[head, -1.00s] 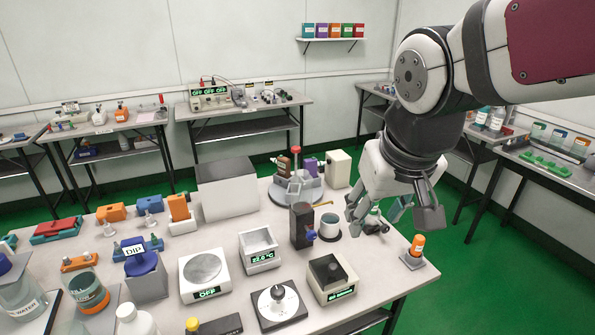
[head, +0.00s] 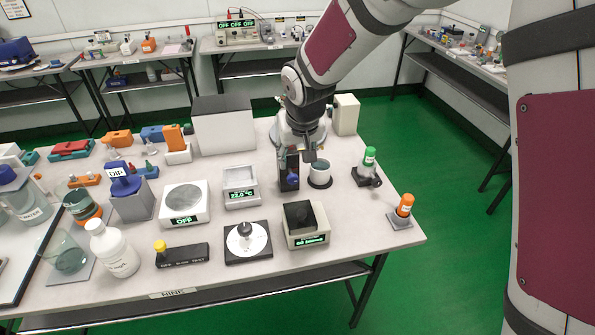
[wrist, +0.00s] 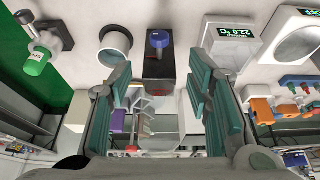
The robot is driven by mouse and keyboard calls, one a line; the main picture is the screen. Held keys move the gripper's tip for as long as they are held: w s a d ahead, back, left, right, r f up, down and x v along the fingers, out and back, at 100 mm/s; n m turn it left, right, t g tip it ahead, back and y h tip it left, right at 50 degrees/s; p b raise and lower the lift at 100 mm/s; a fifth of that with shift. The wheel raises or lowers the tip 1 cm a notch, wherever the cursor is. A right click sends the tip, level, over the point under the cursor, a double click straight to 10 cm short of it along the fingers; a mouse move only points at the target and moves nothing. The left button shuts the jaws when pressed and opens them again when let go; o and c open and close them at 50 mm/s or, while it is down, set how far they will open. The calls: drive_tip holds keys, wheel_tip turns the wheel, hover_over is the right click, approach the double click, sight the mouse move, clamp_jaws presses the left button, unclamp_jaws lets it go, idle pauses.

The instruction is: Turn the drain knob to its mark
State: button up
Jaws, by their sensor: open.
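A dark upright block (head: 289,171) carries a blue knob (head: 293,178) on its front, right of the middle of the table; I take this for the drain knob. In the wrist view the blue knob (wrist: 158,41) sticks out from the dark block (wrist: 159,68), beyond and between the fingertips. My gripper (head: 302,152) is just above and behind the block in the head view, partly overlapping its top. Its fingers show wide apart and empty in the wrist view (wrist: 160,88). I see no contact with the knob. Its mark is too small to make out.
A grey cup (head: 320,174) stands close to the right of the block. A green-capped vial device (head: 369,160) and an orange-capped vial (head: 404,206) are farther right. A large white box (head: 224,126) stands behind.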

sight(293, 176)
drive_tip(key=x, duration=1.2)
drive_tip(key=shift+w+f, duration=0.1)
drive_tip(key=shift+f, duration=0.05)
clamp_jaws()
